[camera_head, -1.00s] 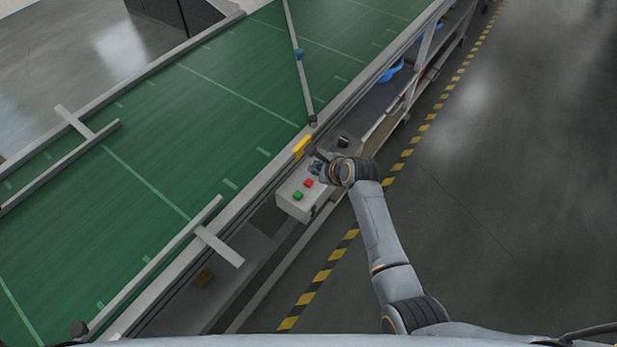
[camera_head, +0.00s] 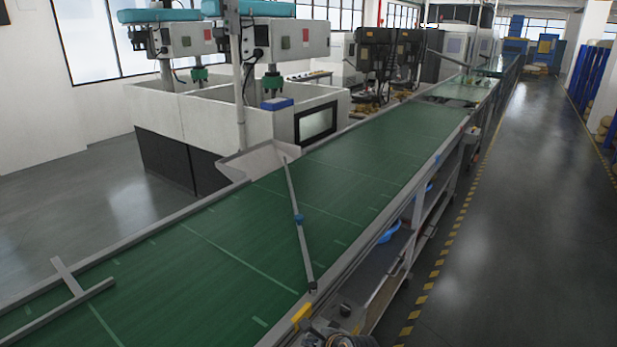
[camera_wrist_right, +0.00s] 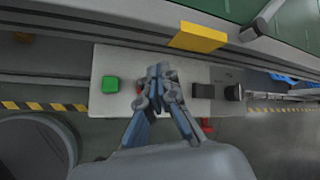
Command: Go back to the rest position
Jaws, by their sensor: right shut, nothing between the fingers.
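My right gripper (camera_wrist_right: 159,75) is shut and empty in the right wrist view, over a pale control box (camera_wrist_right: 100,62). The box carries a green button (camera_wrist_right: 110,85) to the left of the fingertips and a black knob (camera_wrist_right: 233,92) to the right. The fingers cover the middle of the box; a bit of red shows beside them. In the head view only the top of my right wrist and gripper (camera_head: 322,326) shows at the bottom edge, beside the conveyor's near rail. My left gripper is in neither view.
The green conveyor (camera_head: 225,245) runs diagonally away, with a thin bar (camera_head: 295,215) across it. A yellow block (camera_head: 302,315) sits on its rail, close to my right gripper; it also shows in the wrist view (camera_wrist_right: 199,37). The floor aisle (camera_head: 510,240) to the right is clear.

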